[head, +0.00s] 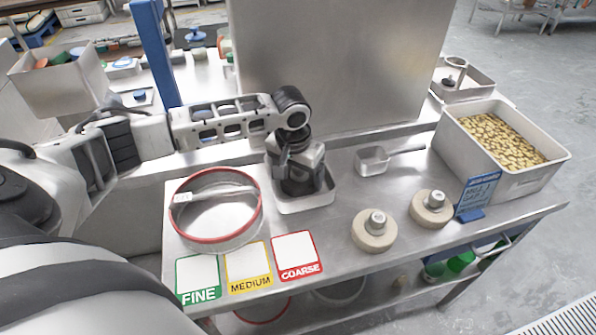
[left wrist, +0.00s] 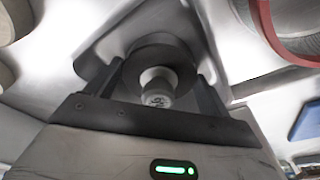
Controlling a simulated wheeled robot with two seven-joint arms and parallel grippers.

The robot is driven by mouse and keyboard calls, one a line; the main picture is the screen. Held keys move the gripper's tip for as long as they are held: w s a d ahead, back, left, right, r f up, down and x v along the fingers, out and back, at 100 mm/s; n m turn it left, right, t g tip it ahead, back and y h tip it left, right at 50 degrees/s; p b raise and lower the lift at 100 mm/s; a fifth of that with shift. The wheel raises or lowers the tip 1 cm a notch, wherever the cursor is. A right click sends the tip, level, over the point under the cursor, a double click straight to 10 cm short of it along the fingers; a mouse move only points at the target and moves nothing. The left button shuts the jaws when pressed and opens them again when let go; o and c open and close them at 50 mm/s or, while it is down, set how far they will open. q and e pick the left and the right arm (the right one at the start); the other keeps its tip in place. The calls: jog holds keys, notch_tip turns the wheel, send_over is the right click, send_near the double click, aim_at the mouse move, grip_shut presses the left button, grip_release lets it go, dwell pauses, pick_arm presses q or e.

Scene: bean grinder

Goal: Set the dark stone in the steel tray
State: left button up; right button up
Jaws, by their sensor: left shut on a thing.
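The dark stone (head: 298,187) is a dark disc in the steel tray (head: 310,206) at the middle of the bench, partly hidden by my gripper. In the left wrist view the dark stone (left wrist: 163,52) shows its round top and a pale knob (left wrist: 157,88) between my fingers. My left gripper (head: 297,172) reaches down over the tray from above and is shut on the stone's knob. The stone is inside the tray's outline; whether it touches the tray floor I cannot tell. My right gripper is not in view.
A red-rimmed round sieve (head: 250,235) stands left of the tray. FINE, MEDIUM and COARSE cards (head: 249,267) lie in front. Two pale stones (head: 374,232) with metal knobs, a scoop (head: 372,160), a blue sign (head: 477,195) and a bin of beans (head: 535,178) are to the right.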

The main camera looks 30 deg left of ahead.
aim_at(294, 182)
pick_arm(q)
jog(key=o, duration=1.1)
notch_tip(294, 182, up, 12)
jog(key=s, duration=0.1)
jog(key=shift+s, duration=0.4)
jog(key=shift+d, duration=0.1)
